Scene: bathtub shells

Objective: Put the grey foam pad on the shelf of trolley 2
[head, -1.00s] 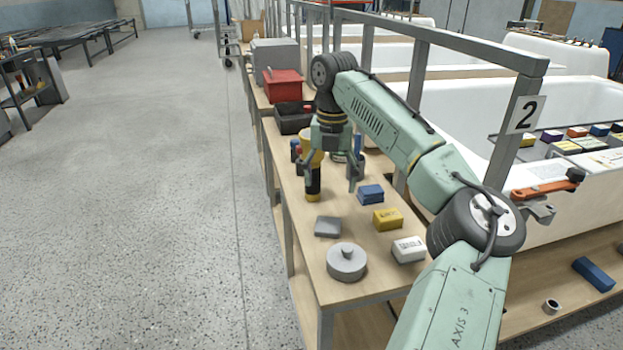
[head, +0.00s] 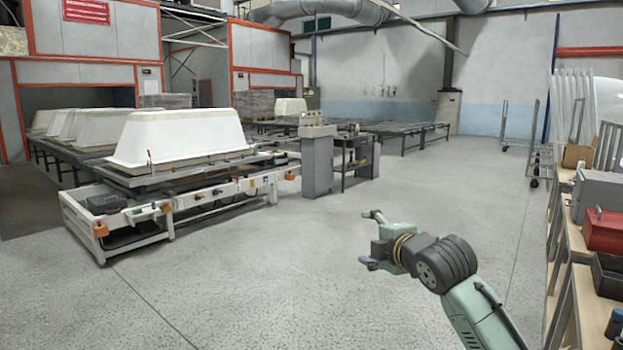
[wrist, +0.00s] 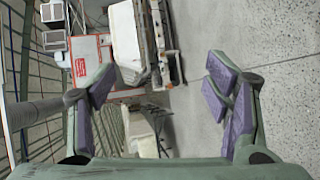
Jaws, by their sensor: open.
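My gripper (head: 371,239) is held out over the open floor, its two fingers spread with nothing between them. In the wrist view my gripper (wrist: 158,84) also shows open and empty, its purple pads apart. The grey foam pad is not in view in either current frame. The trolley marked 2 and its shelf are not in view either.
A wooden bench at the right edge bears a red box (head: 604,231), a grey box (head: 598,195) and a black bin (head: 609,272). A white tub shell (head: 178,137) sits on a conveyor (head: 170,210) at left. The middle floor is clear.

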